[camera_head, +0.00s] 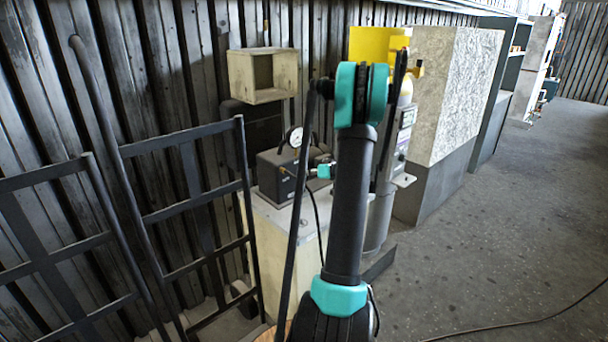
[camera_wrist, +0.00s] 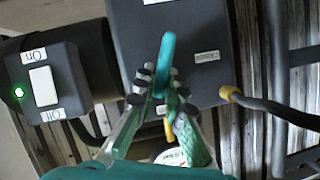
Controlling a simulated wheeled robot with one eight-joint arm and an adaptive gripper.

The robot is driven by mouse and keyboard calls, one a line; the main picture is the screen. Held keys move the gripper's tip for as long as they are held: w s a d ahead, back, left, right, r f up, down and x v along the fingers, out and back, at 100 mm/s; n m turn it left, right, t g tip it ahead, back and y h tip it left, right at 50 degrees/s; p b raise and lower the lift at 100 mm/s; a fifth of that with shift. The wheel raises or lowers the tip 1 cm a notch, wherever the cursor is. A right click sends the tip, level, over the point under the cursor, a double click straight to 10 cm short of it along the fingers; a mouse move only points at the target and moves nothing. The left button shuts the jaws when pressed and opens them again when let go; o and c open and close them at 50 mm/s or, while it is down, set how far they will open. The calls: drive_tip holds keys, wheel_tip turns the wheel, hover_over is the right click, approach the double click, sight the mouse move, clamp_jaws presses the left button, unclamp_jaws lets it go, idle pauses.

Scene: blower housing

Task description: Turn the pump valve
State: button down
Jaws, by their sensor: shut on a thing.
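The pump is a dark grey box (camera_wrist: 200,50); in the head view it stands on a pale cabinet (camera_head: 282,177). Its valve has a flat teal lever (camera_wrist: 166,58), tilted slightly in the wrist view. My gripper (camera_wrist: 154,84) is shut on this lever, with its dark fingertip pads on either side and the lever reaching beyond them. The valve's base is partly hidden by the fingers. In the head view my arm hides much of the gripper, and the lever is too small to make out.
A switch box (camera_wrist: 43,85) marked On and Off has a lit green lamp. A gauge (camera_head: 295,137) rises above the pump. A hose with a yellow fitting (camera_wrist: 232,95) leaves its side. Black metal racks (camera_head: 190,205) stand left; the floor (camera_head: 500,245) right is open.

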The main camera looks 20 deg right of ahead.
drive_tip(key=shift+w+d+f+m+t+y, duration=0.1)
drive_tip(key=shift+d+f+m+t+y, duration=0.15)
drive_tip(key=shift+m+y, duration=1.05)
drive_tip(key=shift+w+d+f+m+t+y, duration=0.15)
drive_tip(key=shift+f+m+y, duration=0.3)
drive_tip(key=shift+m, duration=1.65)
drive_tip(key=shift+d+f+m+t+y, duration=0.25)
drive_tip(key=shift+m+y, duration=0.7)
drive_tip(key=shift+m, duration=0.75)
drive_tip(key=c, duration=1.6)
unclamp_jaws()
drive_tip(key=v, duration=1.2)
drive_tip(key=shift+f, duration=0.15)
